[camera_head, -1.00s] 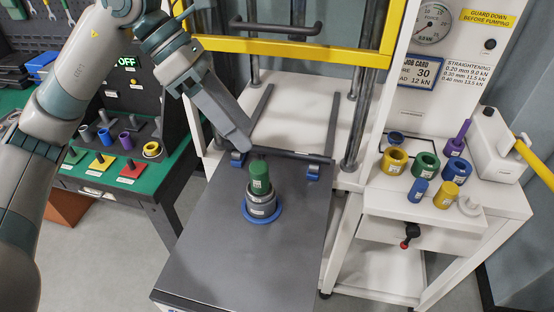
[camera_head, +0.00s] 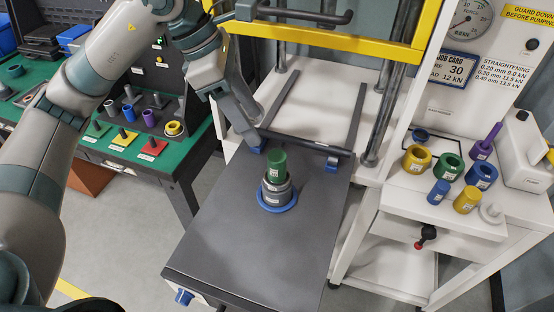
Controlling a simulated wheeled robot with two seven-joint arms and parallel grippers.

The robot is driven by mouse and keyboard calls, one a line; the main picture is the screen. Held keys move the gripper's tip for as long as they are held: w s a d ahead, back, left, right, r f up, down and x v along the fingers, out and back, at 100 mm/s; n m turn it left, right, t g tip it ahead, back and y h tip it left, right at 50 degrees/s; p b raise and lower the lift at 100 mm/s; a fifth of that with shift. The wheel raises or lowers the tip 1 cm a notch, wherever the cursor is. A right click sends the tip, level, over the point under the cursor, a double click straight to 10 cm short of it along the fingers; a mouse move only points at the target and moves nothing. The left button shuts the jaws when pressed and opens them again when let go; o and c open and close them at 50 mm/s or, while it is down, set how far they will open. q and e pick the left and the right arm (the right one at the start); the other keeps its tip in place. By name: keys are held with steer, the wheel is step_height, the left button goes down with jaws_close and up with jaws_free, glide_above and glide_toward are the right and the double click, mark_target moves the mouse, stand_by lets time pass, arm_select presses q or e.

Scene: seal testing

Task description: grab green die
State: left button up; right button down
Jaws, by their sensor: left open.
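The green die (camera_head: 277,162) is a short upright cylinder with a small white label. It stands on top of a grey cylinder (camera_head: 277,184) whose foot sits in a blue ring (camera_head: 277,206) on the dark plate (camera_head: 225,234). My left gripper (camera_head: 248,130) is open, above and to the left of the green die in the picture, near the plate's far edge. Nothing shows between its fingers, and it is apart from the die. The fingers partly overlap each other in this view. My right gripper is not in view.
A press frame with a yellow guard (camera_head: 320,38) stands behind the plate. Several coloured rings and cylinders, including a green ring (camera_head: 448,167), stand on the white bench (camera_head: 400,195) at right. A green table (camera_head: 185,157) with more parts is at left. The plate's front is clear.

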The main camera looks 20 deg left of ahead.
mark_target(271, 155)
arm_select(q)
steer(key=p+x, duration=0.2)
steer(key=x, duration=0.6)
steer(key=shift+p, duration=0.3)
steer(key=shift+d+f, duration=0.1)
steer(key=shift+f, duration=0.2)
steer(key=shift+d+f+p, duration=0.15)
steer(key=shift+f+p, duration=0.2)
steer(key=shift+p, duration=0.15)
steer(key=p+x, duration=0.2)
steer(key=x, duration=0.1)
steer(key=shift+d+f, duration=0.15)
steer(key=shift+f, duration=0.15)
steer(key=shift+d+f, duration=0.1)
steer(key=shift+f, duration=0.3)
